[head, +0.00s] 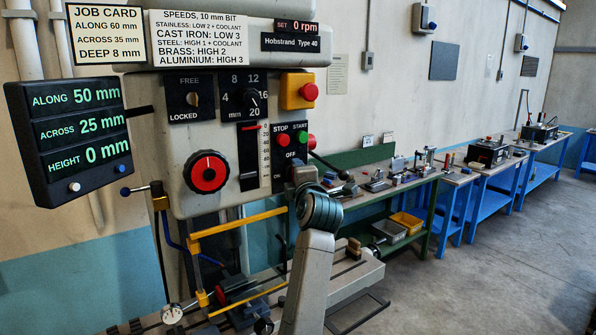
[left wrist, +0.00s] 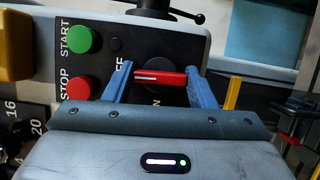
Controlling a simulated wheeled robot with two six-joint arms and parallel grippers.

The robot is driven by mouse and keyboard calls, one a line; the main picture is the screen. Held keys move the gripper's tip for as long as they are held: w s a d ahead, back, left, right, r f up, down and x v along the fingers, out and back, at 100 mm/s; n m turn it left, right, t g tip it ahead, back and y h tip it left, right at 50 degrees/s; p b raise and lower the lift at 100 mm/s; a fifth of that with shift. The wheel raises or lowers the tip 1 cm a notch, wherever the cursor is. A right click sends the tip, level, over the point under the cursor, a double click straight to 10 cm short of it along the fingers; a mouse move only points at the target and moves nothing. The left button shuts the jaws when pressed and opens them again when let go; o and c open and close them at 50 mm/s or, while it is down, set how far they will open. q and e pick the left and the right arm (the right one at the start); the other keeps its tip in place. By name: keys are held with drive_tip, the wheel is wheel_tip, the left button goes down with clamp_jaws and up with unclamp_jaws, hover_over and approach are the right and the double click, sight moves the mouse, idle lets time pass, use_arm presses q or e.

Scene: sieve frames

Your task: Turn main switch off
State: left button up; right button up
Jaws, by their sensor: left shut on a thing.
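The main switch is a red bar handle (left wrist: 165,78) on a round dark base, below the STOP and START buttons on the drill's head. In the left wrist view the handle lies level, its white mark at the end toward the partly covered OFF lettering. The ON lettering is beside the base. My left gripper (left wrist: 160,71) has its blue fingers at the two ends of the handle and is shut on it. In the head view my left gripper (head: 299,173) hides most of the switch. My right gripper is in neither view.
The red STOP button (left wrist: 78,88) and green START button (left wrist: 82,39) are close to my left gripper. The speed readout (head: 296,27) shows 0 rpm. A yellow guard frame (head: 240,223) stands below left. Benches with tools (head: 400,185) run along the right wall.

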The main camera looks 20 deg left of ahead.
use_arm(q)
drive_tip(key=shift+f+m, duration=0.1)
drive_tip(key=shift+m, duration=0.3)
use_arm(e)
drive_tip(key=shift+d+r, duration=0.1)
use_arm(q)
drive_tip(key=o, duration=1)
use_arm(e)
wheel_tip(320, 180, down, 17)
drive_tip(key=b, duration=1.7)
use_arm(q)
drive_tip(key=b+v, duration=1)
drive_tip(key=b, duration=0.2)
drive_tip(key=shift+s+d, duration=0.3)
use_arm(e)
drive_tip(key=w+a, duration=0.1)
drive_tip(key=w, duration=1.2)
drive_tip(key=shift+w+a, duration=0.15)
